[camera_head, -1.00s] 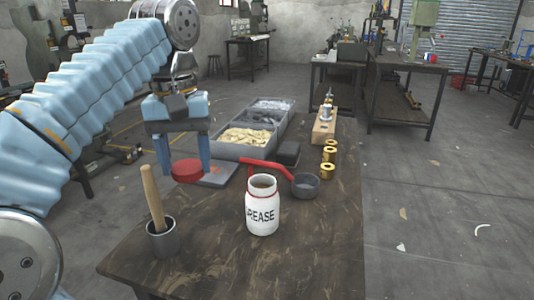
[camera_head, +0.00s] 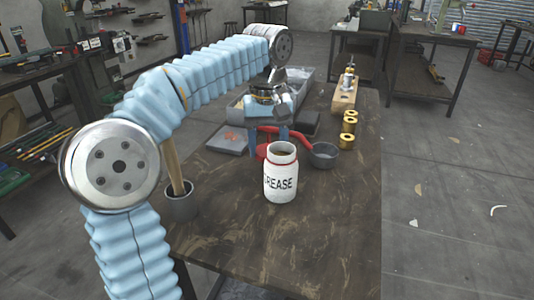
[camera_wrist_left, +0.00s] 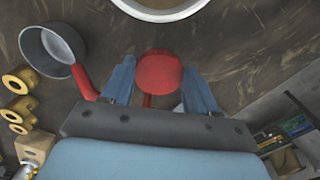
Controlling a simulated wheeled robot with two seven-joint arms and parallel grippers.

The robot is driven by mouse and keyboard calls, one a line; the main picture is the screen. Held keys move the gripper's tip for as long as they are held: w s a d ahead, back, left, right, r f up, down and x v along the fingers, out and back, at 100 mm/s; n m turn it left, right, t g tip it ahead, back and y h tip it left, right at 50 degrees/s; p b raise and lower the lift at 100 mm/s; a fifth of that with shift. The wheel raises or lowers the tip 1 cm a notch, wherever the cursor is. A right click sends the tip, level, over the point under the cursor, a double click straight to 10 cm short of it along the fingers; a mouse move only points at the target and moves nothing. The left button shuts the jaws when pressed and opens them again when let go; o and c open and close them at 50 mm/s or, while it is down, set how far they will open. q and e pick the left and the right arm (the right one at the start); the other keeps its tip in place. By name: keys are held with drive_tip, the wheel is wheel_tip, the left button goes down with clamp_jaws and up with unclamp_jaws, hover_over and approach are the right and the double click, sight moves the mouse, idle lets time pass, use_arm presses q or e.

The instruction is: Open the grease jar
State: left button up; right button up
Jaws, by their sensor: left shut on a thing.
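The white grease jar (camera_head: 281,183) stands upright on the table behind its lettered front, with its mouth uncovered. Its rim also shows at the top edge of the left wrist view (camera_wrist_left: 168,15). My left gripper (camera_head: 267,145) is just behind the jar in the head view, fingers pointing down. It is shut on the round red lid (camera_wrist_left: 160,73), which sits between its fingertips in the left wrist view. In the head view the lid is partly hidden by the jar, and its height over the table is hard to tell. My right gripper is not in view.
A grey pot (camera_head: 323,156) with a red handle stands right of the jar. A cup (camera_head: 180,205) holding a wooden handle stands left. A flat grey plate (camera_head: 228,141), a bin (camera_head: 305,85) and brass rings (camera_head: 348,125) lie behind. The front tabletop is clear.

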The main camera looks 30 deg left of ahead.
use_arm(q)
drive_tip(key=shift+s+f, duration=0.1)
drive_tip(key=shift+f, duration=1.15)
drive_tip(key=shift+f, duration=0.1)
drive_tip(key=o, duration=1.2)
drive_tip(key=shift+c, duration=0.2)
drive_tip(key=shift+r, duration=0.45)
wheel_tip(320, 180, up, 11)
drive_tip(key=p, duration=0.1)
drive_tip(key=shift+r+p, duration=0.2)
drive_tip(key=shift+p, duration=0.1)
